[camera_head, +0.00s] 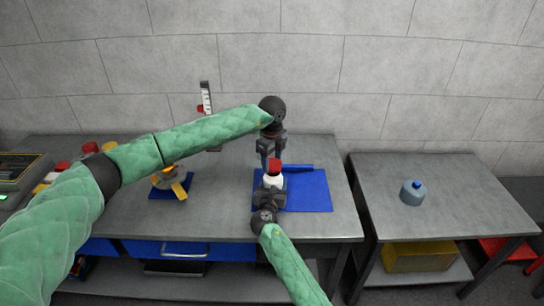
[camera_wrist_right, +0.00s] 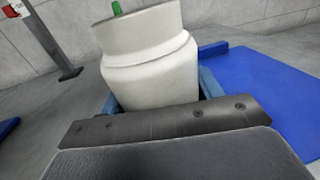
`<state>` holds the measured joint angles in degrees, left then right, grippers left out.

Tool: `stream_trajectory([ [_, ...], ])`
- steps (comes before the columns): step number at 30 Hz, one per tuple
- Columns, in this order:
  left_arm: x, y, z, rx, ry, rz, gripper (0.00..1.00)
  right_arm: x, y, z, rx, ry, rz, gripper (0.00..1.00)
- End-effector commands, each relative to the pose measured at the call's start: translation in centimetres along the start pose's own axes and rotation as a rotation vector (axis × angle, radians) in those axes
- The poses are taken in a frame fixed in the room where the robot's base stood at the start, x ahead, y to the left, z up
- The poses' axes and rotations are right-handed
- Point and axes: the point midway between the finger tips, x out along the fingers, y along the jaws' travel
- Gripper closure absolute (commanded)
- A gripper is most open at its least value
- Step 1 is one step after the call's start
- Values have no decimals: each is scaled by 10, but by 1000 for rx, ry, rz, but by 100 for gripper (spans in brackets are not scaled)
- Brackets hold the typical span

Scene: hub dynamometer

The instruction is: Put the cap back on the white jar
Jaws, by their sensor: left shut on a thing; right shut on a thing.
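The white jar (camera_head: 273,181) stands upright over the blue mat, and it fills the middle of the right wrist view (camera_wrist_right: 150,70). My right gripper (camera_head: 270,193) is shut on the jar's lower body from the front; its fingers (camera_wrist_right: 160,105) lie along the jar's sides. A red cap (camera_head: 274,165) shows directly above the jar in the head view. My left gripper (camera_head: 271,156) comes down from above and is shut on the cap. Whether cap and jar touch cannot be told. The cap is not visible in the right wrist view.
The blue mat (camera_head: 312,195) has a blue bar (camera_head: 298,168) along its back. A yellow-and-grey part (camera_head: 172,183) sits on a small blue pad to the left. A height gauge (camera_head: 206,98) stands behind.

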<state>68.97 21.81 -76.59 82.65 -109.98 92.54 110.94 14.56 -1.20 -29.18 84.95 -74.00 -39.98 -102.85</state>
Motion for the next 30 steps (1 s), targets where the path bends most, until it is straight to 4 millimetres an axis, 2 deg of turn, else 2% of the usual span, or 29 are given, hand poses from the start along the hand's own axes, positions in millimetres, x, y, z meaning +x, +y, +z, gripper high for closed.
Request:
stream_trajectory([
  [16, 2, 0, 0, 0, 0, -1, 66, 0, 0, -1, 0, 1, 0, 77],
  [30, 20, 0, 0, 0, 1, -1, 66, 0, 0, -1, 0, 1, 0, 77],
])
